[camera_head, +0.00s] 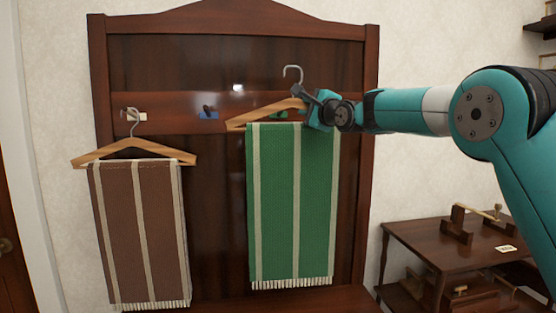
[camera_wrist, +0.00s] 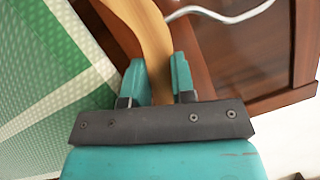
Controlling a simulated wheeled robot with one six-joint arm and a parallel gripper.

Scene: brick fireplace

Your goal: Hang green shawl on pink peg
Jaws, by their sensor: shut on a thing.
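The green shawl (camera_head: 272,205) with cream stripes drapes over a wooden hanger (camera_head: 262,112) in front of the dark rack. The hanger's metal hook (camera_head: 292,74) points up and stands above the peg row. My gripper (camera_head: 318,106) is shut on the hanger's right shoulder. In the wrist view, my gripper's fingers (camera_wrist: 157,80) sit on either side of the wood (camera_wrist: 148,35), and the green shawl (camera_wrist: 45,60) lies to the left. I see no pink peg; my gripper and the hanger cover the right part of the peg row.
A brown striped shawl (camera_head: 140,230) hangs at a white peg mount (camera_head: 136,117) on the left. A blue peg mount (camera_head: 208,113) is bare in the middle. A green peg mount (camera_head: 279,114) shows behind the hanger. A low wooden table (camera_head: 420,235) stands at right.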

